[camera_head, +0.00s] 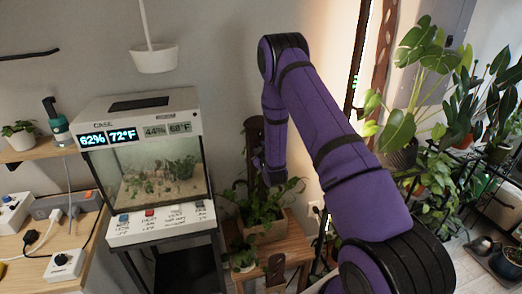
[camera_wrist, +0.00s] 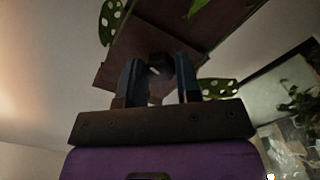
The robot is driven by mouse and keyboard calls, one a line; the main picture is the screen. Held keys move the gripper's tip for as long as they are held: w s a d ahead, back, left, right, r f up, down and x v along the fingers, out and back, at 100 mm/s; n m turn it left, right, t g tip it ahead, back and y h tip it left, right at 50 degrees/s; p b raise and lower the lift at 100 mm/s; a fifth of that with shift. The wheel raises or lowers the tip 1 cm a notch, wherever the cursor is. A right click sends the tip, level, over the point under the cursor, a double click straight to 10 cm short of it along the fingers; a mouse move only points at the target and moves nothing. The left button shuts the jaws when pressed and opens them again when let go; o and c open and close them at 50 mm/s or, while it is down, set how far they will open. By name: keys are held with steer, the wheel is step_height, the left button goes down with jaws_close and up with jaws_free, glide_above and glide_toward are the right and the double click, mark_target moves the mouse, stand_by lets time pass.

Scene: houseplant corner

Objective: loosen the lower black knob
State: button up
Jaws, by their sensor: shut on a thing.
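In the wrist view, my gripper (camera_wrist: 159,82) has its two dark fingers on either side of a round black knob (camera_wrist: 160,66), shut on it. A second knob does not show. In the head view, my purple arm reaches down to a brown wooden post (camera_head: 254,133) behind a potted plant. The fingers and the knob are too hidden there to make out.
The potted plant (camera_head: 262,208) stands on a small wooden stand (camera_head: 290,250), its leaves close to my gripper. A glass terrarium (camera_head: 160,180) is to the left. More plants (camera_head: 410,120) crowd the right.

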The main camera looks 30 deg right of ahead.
steer(key=n, duration=2.1)
steer(key=shift+r, duration=0.1)
steer(key=shift+n, duration=0.4)
steer(key=shift+a, duration=0.1)
steer(key=o, duration=0.9)
steer(key=v, duration=1.1)
steer(key=shift+w+r, duration=0.1)
